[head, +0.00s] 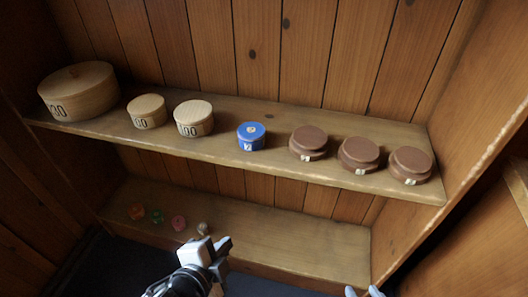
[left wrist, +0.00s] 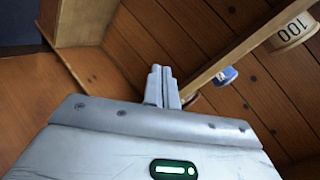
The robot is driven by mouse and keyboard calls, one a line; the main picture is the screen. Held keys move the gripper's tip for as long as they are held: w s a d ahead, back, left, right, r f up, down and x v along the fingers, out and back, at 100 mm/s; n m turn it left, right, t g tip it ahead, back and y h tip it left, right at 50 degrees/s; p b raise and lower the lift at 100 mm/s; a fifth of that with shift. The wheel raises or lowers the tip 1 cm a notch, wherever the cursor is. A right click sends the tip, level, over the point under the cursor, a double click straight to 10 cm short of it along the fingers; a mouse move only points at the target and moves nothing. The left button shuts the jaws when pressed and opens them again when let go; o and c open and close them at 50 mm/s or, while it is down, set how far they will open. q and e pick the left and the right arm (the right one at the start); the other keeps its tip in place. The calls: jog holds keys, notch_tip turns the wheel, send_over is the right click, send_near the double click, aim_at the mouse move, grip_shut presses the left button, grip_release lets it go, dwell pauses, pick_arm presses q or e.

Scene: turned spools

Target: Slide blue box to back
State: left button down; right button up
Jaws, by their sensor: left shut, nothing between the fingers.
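The blue box (head: 251,136) is small and round with a lid and a white label. It stands upright on the upper shelf (head: 270,166), near the front edge, between light wooden boxes and brown boxes. It also shows in the left wrist view (left wrist: 226,76), right of my fingers and partly cut by the shelf edge. My left gripper (head: 222,246) is shut and empty, in front of the lower shelf, below and apart from the blue box. Its closed fingers show in the left wrist view (left wrist: 161,84). My right gripper (head: 363,291) shows only its fingertips, spread apart, at the bottom edge.
Left of the blue box stand a light box (head: 194,118), a smaller one (head: 147,111) and a large one (head: 79,92). Brown boxes (head: 308,143) stand to its right. Small coloured items (head: 157,216) lie on the lower shelf (head: 290,245). Shelf space behind the blue box is clear.

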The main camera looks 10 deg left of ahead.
pick_arm(q)
jog(key=w+a+r+m+t+y+b, duration=0.1)
jog(key=w+r+m+t+b, duration=0.2)
jog(key=m, duration=0.8)
jog(key=m+t, duration=0.3)
jog(key=m, duration=0.8)
send_near(247, 147)
jog(key=w, duration=0.6)
jog(key=shift+w+d+f+p, duration=0.1)
jog(key=shift+w+p, duration=0.25)
jog(key=shift+w, duration=0.05)
